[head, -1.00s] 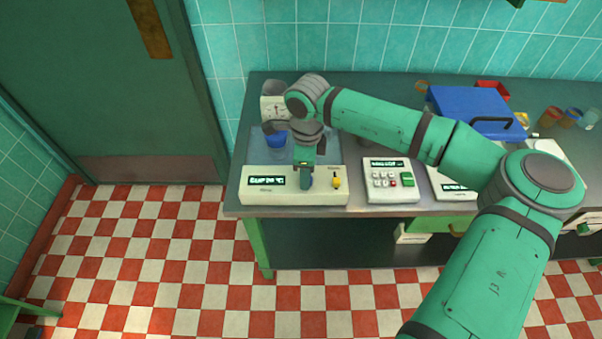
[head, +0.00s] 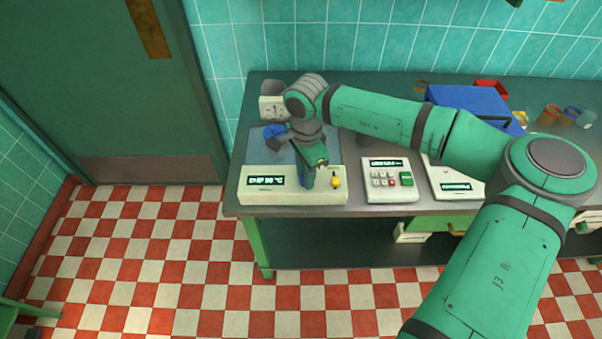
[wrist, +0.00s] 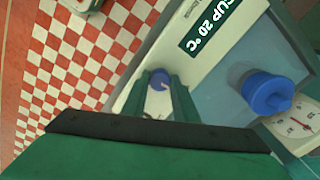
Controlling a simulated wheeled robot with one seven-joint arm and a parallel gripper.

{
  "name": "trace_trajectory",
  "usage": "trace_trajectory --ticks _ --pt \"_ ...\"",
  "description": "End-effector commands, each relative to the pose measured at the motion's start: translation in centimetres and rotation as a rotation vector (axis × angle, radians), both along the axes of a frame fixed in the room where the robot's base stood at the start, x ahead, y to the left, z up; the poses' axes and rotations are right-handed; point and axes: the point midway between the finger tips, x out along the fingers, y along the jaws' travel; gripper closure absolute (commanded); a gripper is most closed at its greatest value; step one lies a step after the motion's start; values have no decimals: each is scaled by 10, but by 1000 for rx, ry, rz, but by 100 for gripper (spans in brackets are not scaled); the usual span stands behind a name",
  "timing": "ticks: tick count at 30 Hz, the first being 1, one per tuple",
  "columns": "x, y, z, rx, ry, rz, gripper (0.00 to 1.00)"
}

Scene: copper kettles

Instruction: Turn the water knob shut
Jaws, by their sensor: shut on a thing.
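A blue knob, seemingly the water knob, is on the front of a cream panel (head: 262,198) with a lit display. In the wrist view the blue knob (wrist: 159,78) sits between the fingertips of my gripper (wrist: 163,84). My gripper (head: 309,178) points down at the panel in the head view and is shut on the knob, hiding much of it. A white mark shows on the knob's face in the wrist view. The display reads "CUP 20 °C" in the wrist view (wrist: 207,24).
A yellow knob (head: 336,183) is close to the right of my gripper. A blue cup (wrist: 267,93) and a white dial scale (head: 272,108) are behind the panel. A keypad box (head: 390,194) stands to the right, with a blue case (head: 470,105) farther back.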

Motion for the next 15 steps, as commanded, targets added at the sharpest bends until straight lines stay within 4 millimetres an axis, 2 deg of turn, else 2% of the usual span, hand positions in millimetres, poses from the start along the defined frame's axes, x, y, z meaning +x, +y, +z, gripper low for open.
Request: trace_trajectory --ticks 12,13,15 --pt "-2 1 -1 2 5 11 96" --pt "-2 1 -1 2 5 11 71" --pt "-2 1 -1 2 5 10 55"
